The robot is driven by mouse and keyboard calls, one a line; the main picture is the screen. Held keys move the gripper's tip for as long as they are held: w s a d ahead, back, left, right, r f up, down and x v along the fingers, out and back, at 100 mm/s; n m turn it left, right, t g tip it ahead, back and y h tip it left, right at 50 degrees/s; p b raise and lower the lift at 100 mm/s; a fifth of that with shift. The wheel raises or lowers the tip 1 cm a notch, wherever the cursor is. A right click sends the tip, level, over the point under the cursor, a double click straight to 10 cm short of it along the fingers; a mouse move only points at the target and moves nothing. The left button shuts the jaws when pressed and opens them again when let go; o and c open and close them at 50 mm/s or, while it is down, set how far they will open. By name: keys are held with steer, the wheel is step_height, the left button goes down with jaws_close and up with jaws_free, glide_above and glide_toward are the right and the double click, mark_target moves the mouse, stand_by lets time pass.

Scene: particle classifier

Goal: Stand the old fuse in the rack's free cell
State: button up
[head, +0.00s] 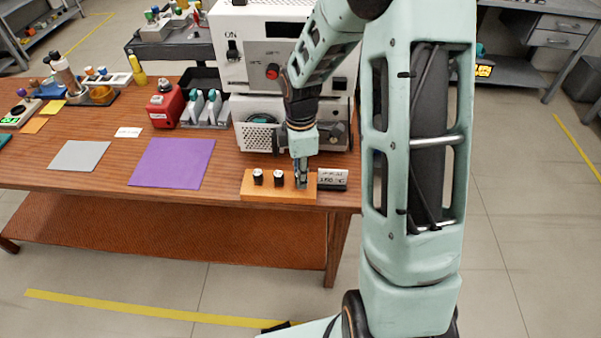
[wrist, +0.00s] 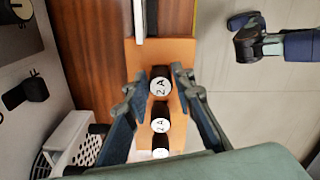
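The orange rack (head: 247,187) lies near the table's front right corner; it also shows in the wrist view (wrist: 181,52). Two black fuses with white tops, a left one (head: 258,177) and a middle one (head: 279,178), stand upright in it. A third fuse (wrist: 160,82), marked 2A, is at the rack's right end, mostly hidden by my gripper (head: 301,182) in the head view. In the wrist view the fingers of my gripper (wrist: 156,82) are spread either side of this fuse, with gaps showing. It looks upright in line with the others; its base is hidden.
A small lettered sign block (head: 332,179) stands just right of the rack. A white machine (head: 255,137) is close behind. A purple mat (head: 172,163) lies to the left, with a red device (head: 165,107) behind it. The table edge is close in front.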

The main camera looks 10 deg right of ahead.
steer(key=o, duration=0.3)
steer(key=shift+r, duration=0.1)
step_height(320, 180, up, 12)
stand_by(0.5)
